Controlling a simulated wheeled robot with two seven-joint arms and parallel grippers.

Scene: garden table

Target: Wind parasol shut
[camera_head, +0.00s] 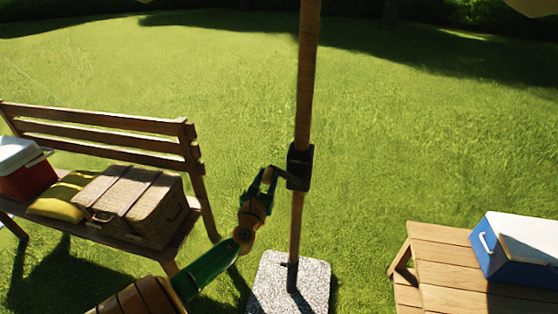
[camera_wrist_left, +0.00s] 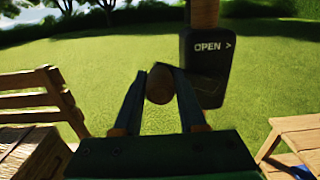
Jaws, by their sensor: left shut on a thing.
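The parasol's wooden pole (camera_head: 308,85) stands upright in a speckled stone base (camera_head: 290,285). A black crank housing (camera_head: 300,166) is fixed around the pole. In the left wrist view the housing (camera_wrist_left: 206,65) carries the words "OPEN >". My left gripper (camera_head: 266,177) is just left of the housing, shut on the crank's knob. In the left wrist view the round brown knob (camera_wrist_left: 159,85) sits between the two fingers. A corner of the canopy (camera_head: 530,6) shows at the top right; the rest is out of view. My right gripper is not in view.
A wooden bench (camera_head: 100,132) at left holds a wicker basket (camera_head: 130,205), a yellow cushion (camera_head: 62,195) and a red cooler (camera_head: 25,172). A wooden table (camera_head: 440,262) with a blue cooler (camera_head: 515,250) stands at right. Open grass lies behind the pole.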

